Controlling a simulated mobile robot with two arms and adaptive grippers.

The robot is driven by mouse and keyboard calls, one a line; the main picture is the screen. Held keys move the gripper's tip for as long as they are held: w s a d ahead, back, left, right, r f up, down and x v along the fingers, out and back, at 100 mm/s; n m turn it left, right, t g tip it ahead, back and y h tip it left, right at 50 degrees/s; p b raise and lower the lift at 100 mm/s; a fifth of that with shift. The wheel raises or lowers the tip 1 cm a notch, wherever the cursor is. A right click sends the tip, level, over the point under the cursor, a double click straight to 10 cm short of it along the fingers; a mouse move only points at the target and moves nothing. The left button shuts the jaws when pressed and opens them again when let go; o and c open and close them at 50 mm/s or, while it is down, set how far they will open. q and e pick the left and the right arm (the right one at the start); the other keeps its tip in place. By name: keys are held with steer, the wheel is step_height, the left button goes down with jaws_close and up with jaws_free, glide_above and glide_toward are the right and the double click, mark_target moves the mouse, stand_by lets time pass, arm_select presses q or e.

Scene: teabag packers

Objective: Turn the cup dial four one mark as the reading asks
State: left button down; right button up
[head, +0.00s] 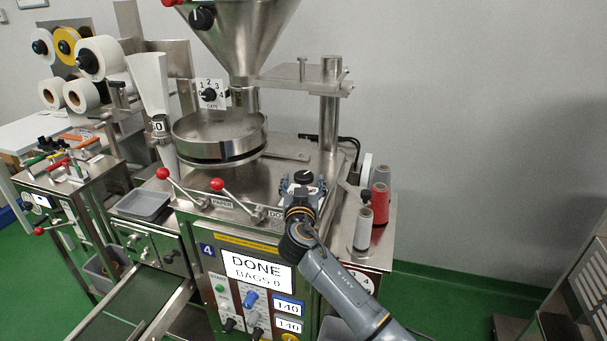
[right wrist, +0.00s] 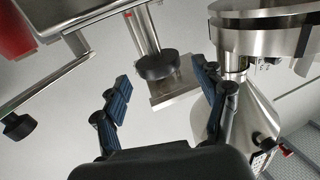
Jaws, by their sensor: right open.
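Machine four's front panel (head: 250,285) carries a blue number 4 plate and a screen (head: 257,270) reading DONE, BAGS 0. Two small displays beside it both read 140. My right gripper (head: 303,187) is open and empty over the right part of the machine top. A black round knob (head: 303,176) shows just beyond its fingers; I cannot read any marks on it. In the right wrist view my gripper (right wrist: 161,78) has its two blue-padded fingers spread, and a black knob (right wrist: 157,65) shows between and beyond them, apart from both pads. My left gripper is not in view.
A steel hopper (head: 232,35) and a round pan (head: 220,137) stand left of my gripper, with a steel post (head: 329,130) behind. Red (head: 380,203) and white (head: 363,229) spools stand close on the right.

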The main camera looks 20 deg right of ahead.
steer(key=shift+x, duration=1)
steer(key=shift+c, duration=0.2)
steer(key=c, duration=1.1)
steer(key=shift+d+y, duration=0.1)
steer(key=shift+y, duration=0.2)
